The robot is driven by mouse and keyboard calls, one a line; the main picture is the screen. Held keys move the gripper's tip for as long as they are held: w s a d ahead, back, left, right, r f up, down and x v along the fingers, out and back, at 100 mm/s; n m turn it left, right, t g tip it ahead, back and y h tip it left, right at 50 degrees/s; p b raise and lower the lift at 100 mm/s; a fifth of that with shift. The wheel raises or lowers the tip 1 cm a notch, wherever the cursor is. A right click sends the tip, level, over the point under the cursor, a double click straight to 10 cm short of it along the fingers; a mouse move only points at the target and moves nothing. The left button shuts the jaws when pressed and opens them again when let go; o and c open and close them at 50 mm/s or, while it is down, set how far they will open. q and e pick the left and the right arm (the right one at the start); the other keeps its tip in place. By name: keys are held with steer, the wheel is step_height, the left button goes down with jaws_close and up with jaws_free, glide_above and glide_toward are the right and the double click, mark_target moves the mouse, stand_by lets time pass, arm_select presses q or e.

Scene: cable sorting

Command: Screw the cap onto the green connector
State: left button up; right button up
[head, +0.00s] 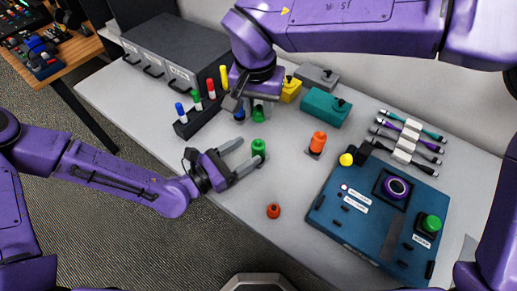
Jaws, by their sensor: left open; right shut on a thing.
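A green connector (258,149) stands upright on the grey table near the middle. My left gripper (250,152) is open, with its two fingers reaching from the left to either side of the connector, close to it. My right gripper (251,108) points down from above, farther back on the table, and is shut on a small green piece (258,115) that looks like the cap. The piece is held behind the green connector and apart from it. The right gripper's dark fingers partly hide it.
An orange connector (318,140) stands to the right and an orange-red cap (273,211) lies in front. A blue panel box (333,226) fills the right. A pen rack (203,123), teal box (323,109) and drawer cabinet (178,55) stand behind. The front-left table is clear.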

arm_select(q)
steer(key=d, duration=0.1)
steer(key=d+r, duration=0.1)
steer(key=shift+d, duration=0.3)
steer(key=shift+w+d+f, duration=0.1)
steer(key=shift+w, duration=0.05)
steer(key=shift+w+f, duration=0.25)
steer(key=shift+w, duration=0.25)
arm_select(e)
steer(key=shift+s+r, duration=0.2)
steer(key=shift+s, duration=0.35)
arm_select(q)
steer(key=shift+s+r, duration=0.15)
steer(key=shift+s, duration=0.1)
jaws_close()
arm_select(e)
steer(key=shift+s+r, duration=0.2)
steer(key=shift+s, duration=0.1)
steer(key=shift+w+f, duration=0.1)
glide_above(258, 140)
steer(key=shift+s+f, duration=0.2)
steer(key=shift+f, duration=2.3)
steer(key=shift+f, duration=0.85)
steer(key=shift+f, duration=0.6)
